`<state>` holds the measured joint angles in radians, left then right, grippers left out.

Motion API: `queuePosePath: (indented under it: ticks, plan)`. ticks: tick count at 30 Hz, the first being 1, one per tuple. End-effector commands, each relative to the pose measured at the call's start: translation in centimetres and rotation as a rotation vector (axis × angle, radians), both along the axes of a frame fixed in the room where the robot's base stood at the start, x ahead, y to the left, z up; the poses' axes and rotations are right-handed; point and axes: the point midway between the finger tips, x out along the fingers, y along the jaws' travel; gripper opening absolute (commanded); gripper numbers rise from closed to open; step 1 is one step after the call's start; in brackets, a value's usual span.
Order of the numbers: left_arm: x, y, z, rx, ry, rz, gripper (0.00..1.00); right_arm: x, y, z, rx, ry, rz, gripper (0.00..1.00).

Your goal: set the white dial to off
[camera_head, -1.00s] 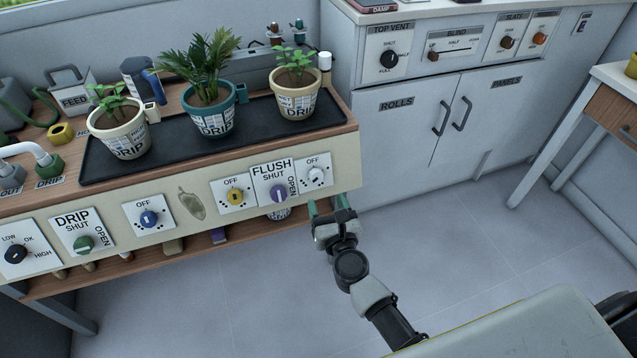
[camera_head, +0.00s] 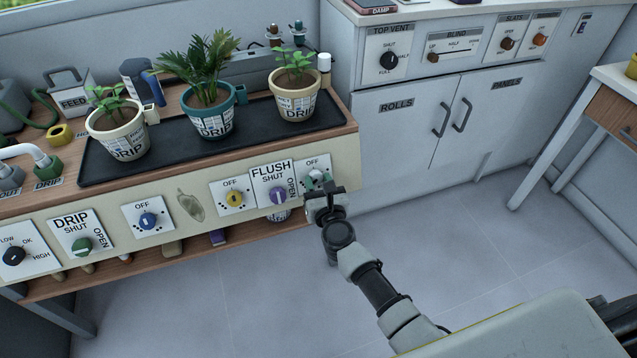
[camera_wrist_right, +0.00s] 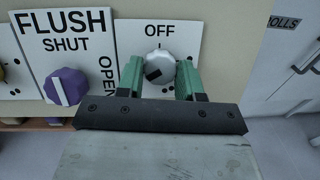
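The white dial (camera_wrist_right: 160,65) is on a white plate (camera_wrist_right: 159,31) marked OFF at its top, at the right end of the planter's front panel. In the right wrist view a black mark on the dial points to the lower left, away from the OFF label. My right gripper (camera_wrist_right: 161,72) has its green fingers on either side of the dial; I cannot tell whether they touch it. In the head view the right gripper (camera_head: 317,181) is in front of the plate and partly covers the dial. My left gripper is not in view.
Left of the white dial are the purple FLUSH dial (camera_wrist_right: 66,87) and a yellow dial (camera_head: 234,199). Potted plants stand on a black tray (camera_head: 180,137) above. White cabinets (camera_head: 420,125) are to the right. The floor in front is clear.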

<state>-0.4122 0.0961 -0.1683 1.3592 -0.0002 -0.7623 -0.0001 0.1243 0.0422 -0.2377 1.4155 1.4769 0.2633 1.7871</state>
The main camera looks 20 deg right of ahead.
Motion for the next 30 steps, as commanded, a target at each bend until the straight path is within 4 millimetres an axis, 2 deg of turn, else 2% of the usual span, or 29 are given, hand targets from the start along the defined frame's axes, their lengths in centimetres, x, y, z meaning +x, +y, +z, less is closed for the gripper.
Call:
queuePosePath:
  ticks: [1, 4, 17, 30]
  plan:
    - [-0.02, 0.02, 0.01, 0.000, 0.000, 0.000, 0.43, -0.01, -0.03, 0.00, 0.000, 0.000, -0.001, 0.27]
    - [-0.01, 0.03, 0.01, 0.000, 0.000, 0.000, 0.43, -0.01, -0.04, 0.00, 0.000, 0.000, -0.001, 0.13]
    - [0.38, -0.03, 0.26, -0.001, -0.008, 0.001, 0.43, -0.03, -0.18, -0.06, -0.102, -0.003, 0.035, 0.13]
    - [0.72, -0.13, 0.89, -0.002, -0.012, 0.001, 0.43, 0.01, -0.41, 0.05, -0.464, -0.016, 0.167, 0.13]
